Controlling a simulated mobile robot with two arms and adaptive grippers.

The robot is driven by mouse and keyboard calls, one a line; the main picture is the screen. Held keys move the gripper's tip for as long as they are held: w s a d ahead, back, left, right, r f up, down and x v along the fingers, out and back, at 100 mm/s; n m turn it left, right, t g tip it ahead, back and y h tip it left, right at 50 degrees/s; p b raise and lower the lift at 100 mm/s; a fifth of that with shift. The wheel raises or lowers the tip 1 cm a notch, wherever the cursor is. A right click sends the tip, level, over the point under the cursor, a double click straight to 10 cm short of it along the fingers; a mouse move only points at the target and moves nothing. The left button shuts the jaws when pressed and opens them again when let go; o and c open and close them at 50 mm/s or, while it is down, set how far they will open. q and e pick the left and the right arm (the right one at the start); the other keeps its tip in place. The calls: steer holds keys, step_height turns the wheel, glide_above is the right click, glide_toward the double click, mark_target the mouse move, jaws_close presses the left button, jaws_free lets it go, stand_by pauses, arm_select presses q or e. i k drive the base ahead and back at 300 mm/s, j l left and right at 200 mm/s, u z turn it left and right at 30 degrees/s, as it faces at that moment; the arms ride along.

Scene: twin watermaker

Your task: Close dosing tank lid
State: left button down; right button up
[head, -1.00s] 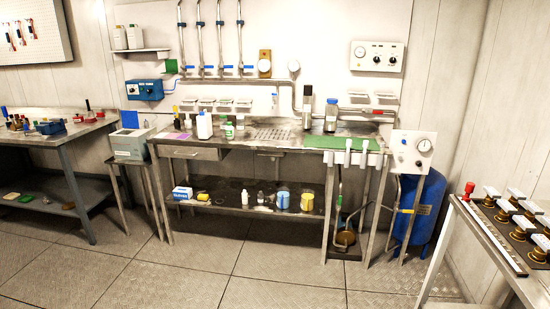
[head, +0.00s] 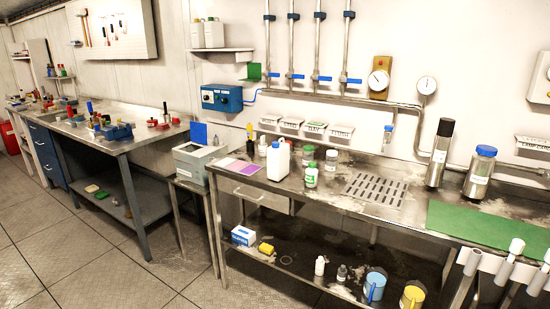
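A light grey box (head: 196,160) stands on a small metal stand between the two benches in the head view. A blue flat panel (head: 198,134) stands upright at its back edge; I cannot tell whether this is the dosing tank with its lid raised. No other thing is clearly marked as a dosing tank. A white jug (head: 278,162) stands on the steel bench to the right of the box. Neither of my grippers is in view.
The steel bench (head: 330,192) carries bottles, a drain grate (head: 376,190) and a green mat (head: 478,222). A blue control box (head: 222,97) hangs on the wall. A second bench (head: 140,138) with tools stands at left. The floor (head: 90,250) in front is clear.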

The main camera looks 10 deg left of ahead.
mark_target(198, 131)
steer(key=i+j+u, duration=0.3)
steer(key=i, duration=0.4)
steer(key=i+l+u, duration=0.1)
steer(key=i+u, duration=0.2)
steer(key=i, duration=0.35)
